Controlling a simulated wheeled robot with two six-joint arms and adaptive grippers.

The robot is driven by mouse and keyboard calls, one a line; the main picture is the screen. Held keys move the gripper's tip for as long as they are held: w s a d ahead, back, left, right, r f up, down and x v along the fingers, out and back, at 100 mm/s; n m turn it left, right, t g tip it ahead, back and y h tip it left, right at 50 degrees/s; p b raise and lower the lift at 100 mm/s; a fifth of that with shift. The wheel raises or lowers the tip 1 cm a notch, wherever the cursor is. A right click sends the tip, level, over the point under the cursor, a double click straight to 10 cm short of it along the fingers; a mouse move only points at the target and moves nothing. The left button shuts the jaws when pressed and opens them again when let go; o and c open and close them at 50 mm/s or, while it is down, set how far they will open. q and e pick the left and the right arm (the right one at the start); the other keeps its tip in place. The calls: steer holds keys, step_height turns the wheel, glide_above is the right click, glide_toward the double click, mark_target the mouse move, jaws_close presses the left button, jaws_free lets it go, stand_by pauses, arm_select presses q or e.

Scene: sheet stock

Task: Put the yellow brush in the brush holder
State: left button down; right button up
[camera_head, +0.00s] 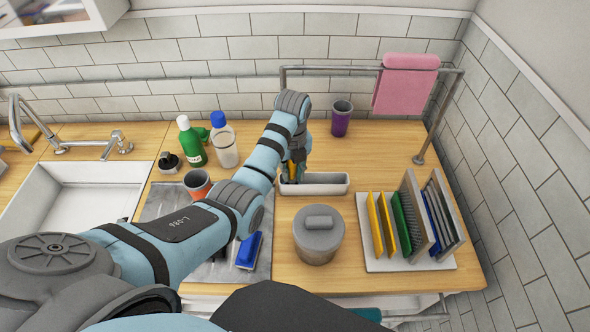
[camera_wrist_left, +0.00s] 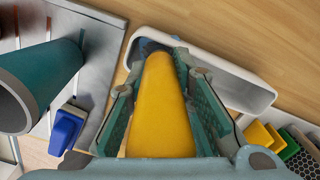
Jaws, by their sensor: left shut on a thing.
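The yellow brush (camera_wrist_left: 160,105) is between the fingers of my left gripper (camera_wrist_left: 165,90), which is shut on its handle. In the left wrist view the brush's far end reaches the left part of the brush holder (camera_wrist_left: 240,82), a long white-grey tray; whether it touches the bottom is hidden. In the head view my left gripper (camera_head: 296,165) is over the left end of the holder (camera_head: 325,184), and only a little yellow of the brush (camera_head: 291,170) shows. My right gripper is not in view.
A grey lidded pot (camera_head: 318,236) stands in front of the holder. A rack (camera_head: 408,262) of upright coloured boards is at the right. A blue brush (camera_head: 249,250) lies on the grey mat. A purple cup (camera_head: 341,118) stands behind; bottles (camera_head: 191,142) and an orange cup (camera_head: 197,185) stand left.

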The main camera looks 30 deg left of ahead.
arm_select(q)
steer(key=shift+s, duration=0.15)
steer(key=c, duration=1.4)
jaws_free()
steer(key=shift+f, duration=0.1)
